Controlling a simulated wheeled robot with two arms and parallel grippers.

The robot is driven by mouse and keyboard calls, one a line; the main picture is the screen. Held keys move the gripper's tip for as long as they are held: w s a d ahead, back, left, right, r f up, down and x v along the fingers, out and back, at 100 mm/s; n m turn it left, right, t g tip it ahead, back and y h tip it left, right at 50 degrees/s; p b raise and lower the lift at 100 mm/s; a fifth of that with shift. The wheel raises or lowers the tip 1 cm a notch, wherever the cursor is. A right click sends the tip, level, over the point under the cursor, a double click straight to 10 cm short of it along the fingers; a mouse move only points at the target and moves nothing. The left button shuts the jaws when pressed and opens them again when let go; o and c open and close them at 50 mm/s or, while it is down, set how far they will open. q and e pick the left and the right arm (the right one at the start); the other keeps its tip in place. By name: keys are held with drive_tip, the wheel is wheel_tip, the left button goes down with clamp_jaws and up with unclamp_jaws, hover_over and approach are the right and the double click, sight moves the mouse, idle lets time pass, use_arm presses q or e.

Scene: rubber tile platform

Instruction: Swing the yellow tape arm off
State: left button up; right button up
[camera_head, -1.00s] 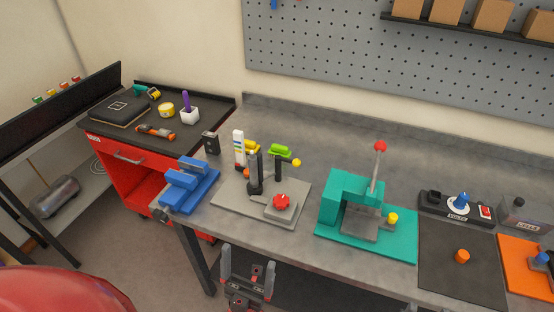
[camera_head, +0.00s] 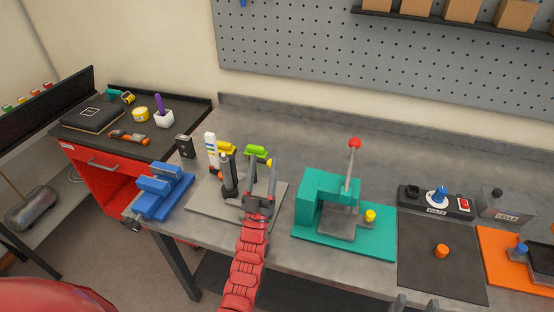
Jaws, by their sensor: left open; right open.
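A light grey plate (camera_head: 205,207) on the bench carries a dark clamp post (camera_head: 228,178) and a small arm whose yellow tip (camera_head: 268,162) shows beside my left gripper's fingers. The arm's dark post and the red knob on the plate are mostly hidden behind my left gripper. My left gripper (camera_head: 262,162) is open, its fingers pointing away over the right part of the plate. Whether it touches anything there I cannot tell.
A blue vise (camera_head: 162,193) stands left of the plate. A teal press (camera_head: 323,190) with a red-topped lever stands right. A white-and-coloured block (camera_head: 211,152) and green clip (camera_head: 257,150) stand behind the plate. Farther right is a dark mat (camera_head: 425,265).

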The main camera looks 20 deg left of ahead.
use_arm(q)
drive_tip(key=w+a+f+n+g+h+b, duration=0.1)
drive_tip(key=w+n+g, duration=0.2)
drive_tip(key=w+g, duration=0.75)
drive_tip(key=w+a+f+n+g+h+b, duration=0.1)
drive_tip(key=w+a+n+g, duration=0.2)
drive_tip(key=w, duration=1.4)
wheel_tip(320, 180, up, 10)
drive_tip(key=n+g, duration=0.5)
drive_tip(key=g, duration=0.6)
hover_over(270, 161)
drive_tip(key=s, duration=0.3)
drive_tip(key=shift+h, duration=0.4)
drive_tip(key=p+x, duration=0.1)
drive_tip(key=x, duration=0.4)
drive_tip(key=p+x, duration=0.1)
drive_tip(key=x, duration=0.5)
drive_tip(key=p+x, duration=0.2)
drive_tip(key=x, duration=0.4)
drive_tip(key=shift+s+a+f, duration=0.25)
drive_tip(key=shift+s, duration=0.05)
clamp_jaws()
